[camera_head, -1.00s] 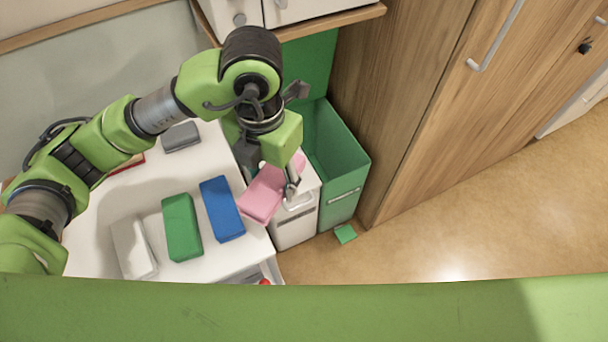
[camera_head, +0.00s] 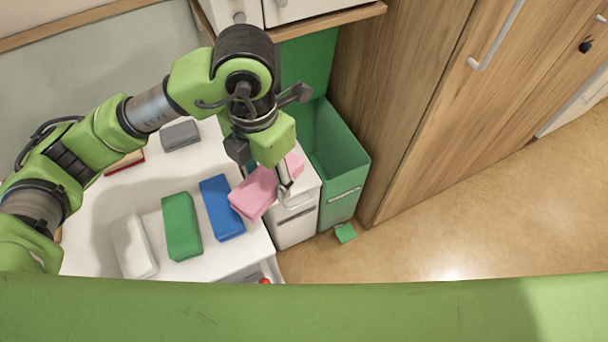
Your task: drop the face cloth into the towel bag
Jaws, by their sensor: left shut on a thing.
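A pink folded cloth (camera_head: 258,193), likely the face cloth, is in my left gripper (camera_head: 272,178). The gripper is shut on it and points down. The cloth is tilted above the gap between the white table's right edge and a white bin (camera_head: 296,222). An open green bin (camera_head: 342,178) stands just right of the white bin. I cannot tell which of the two is the towel bag. The white bin's opening is partly hidden by the gripper and cloth. My right gripper is not in view.
Blue (camera_head: 222,207), green (camera_head: 182,226), white (camera_head: 133,247) and grey (camera_head: 181,136) folded cloths lie on the white table (camera_head: 200,265). A wooden cupboard (camera_head: 415,110) stands right of the bins. A small green piece (camera_head: 345,233) lies on the floor, which is otherwise clear at right.

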